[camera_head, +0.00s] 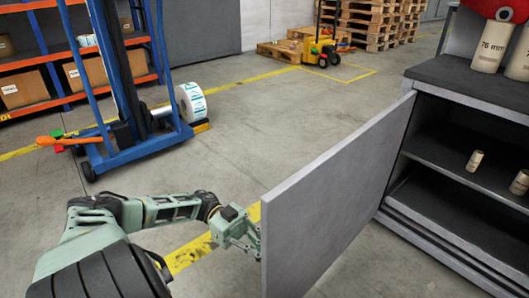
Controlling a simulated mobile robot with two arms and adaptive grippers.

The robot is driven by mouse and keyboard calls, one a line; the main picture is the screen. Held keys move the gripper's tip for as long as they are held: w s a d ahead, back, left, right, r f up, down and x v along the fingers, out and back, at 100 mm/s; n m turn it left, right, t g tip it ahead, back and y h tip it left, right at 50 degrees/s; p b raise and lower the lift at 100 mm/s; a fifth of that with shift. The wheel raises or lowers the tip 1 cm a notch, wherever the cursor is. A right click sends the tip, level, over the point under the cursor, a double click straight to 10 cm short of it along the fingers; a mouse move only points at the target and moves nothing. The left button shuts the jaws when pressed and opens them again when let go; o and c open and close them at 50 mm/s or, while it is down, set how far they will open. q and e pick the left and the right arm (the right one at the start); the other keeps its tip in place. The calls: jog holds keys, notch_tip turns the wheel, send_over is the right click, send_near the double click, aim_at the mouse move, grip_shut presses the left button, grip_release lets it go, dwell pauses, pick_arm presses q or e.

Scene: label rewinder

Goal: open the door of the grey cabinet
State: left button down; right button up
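The grey cabinet (470,128) stands at the right. Its door (335,195) is swung wide open and juts out towards the lower middle of the picture. Dark shelves inside the cabinet are in plain view. My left gripper (247,238) is at the free edge of the door, on its left side. Its fingertips are close to the edge or partly behind it; I cannot tell whether they touch or grip it. No handle shows on the visible face of the door. My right gripper is not in view.
A blue lift (125,110) with a label roll (191,102) stands at the left. Pallets (375,22) are at the back. The middle floor is clear.

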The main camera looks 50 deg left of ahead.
pick_arm(q)
jog(key=shift+r, duration=0.4)
jog(key=c, duration=1.8)
grip_release()
jog(key=shift+w, duration=0.1)
jog(key=shift+a, duration=0.1)
jog(key=shift+s+a+f, duration=0.1)
jog(key=shift+s+a, duration=0.1)
jog(key=shift+a, duration=1)
jog(key=shift+s+a+f, duration=0.1)
jog(key=shift+s+a, duration=0.05)
jog(key=shift+a, duration=1.1)
jog(key=shift+s+a+f, duration=0.1)
jog(key=shift+s+a, duration=0.1)
jog(key=shift+a, duration=1)
jog(key=shift+w+a+r, duration=0.1)
jog(key=shift+r, duration=0.05)
